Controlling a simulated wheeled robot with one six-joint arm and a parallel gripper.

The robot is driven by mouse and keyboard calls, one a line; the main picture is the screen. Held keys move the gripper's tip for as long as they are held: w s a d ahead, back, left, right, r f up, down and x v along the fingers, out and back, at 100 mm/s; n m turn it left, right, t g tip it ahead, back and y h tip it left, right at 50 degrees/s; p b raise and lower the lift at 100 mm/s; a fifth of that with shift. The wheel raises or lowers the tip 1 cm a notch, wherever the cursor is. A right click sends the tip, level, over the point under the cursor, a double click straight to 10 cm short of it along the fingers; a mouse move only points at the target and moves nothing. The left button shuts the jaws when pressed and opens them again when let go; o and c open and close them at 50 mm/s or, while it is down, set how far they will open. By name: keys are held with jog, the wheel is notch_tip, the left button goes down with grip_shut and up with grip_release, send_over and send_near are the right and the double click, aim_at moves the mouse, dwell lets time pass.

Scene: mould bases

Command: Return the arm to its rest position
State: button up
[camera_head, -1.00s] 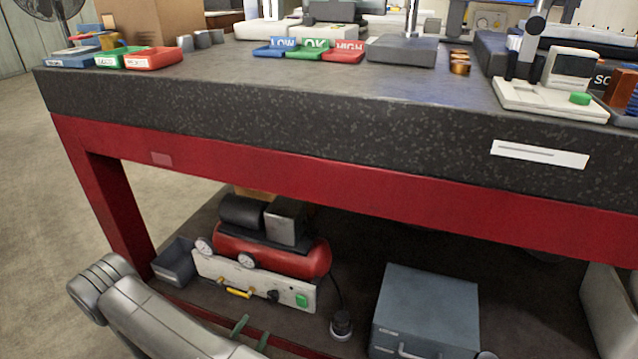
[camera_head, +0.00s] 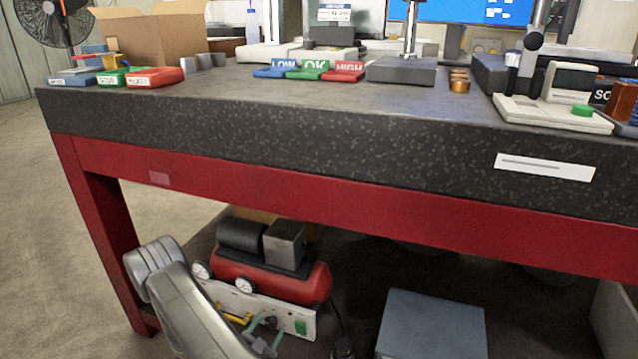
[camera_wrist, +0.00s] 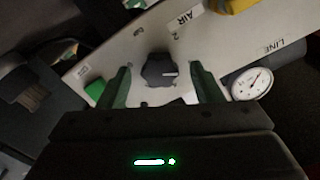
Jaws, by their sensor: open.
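My arm (camera_head: 185,300) reaches in from the bottom of the head view, in front of the lower shelf. My gripper (camera_head: 264,326) is open, its green fingers in front of a white control panel (camera_head: 300,322). In the wrist view my gripper (camera_wrist: 162,84) shows its two fingers apart. A dark round knob (camera_wrist: 158,70) on the panel appears between them. I cannot tell how near the fingers are to it. In the head view the arm's end hides the panel's middle.
A red compressor (camera_head: 285,280) stands behind the panel, with a gauge (camera_wrist: 252,83) nearby. A grey-blue box (camera_head: 432,325) stands to the right. The table's red beam (camera_head: 330,200) and left leg (camera_head: 105,240) bound the space. Trays and instruments stand on the dark tabletop (camera_head: 220,95).

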jog(key=n, duration=0.4)
jog(key=shift+r+n+p, duration=0.1)
jog(key=shift+n+p, duration=0.2)
jog(key=shift+p, duration=0.1)
jog(key=n+p, duration=0.2)
jog(key=n, duration=0.2)
jog(key=shift+n, duration=0.3)
jog(key=shift+s+a, duration=0.2)
jog(key=shift+s, duration=0.25)
jog(key=shift+a, duration=0.1)
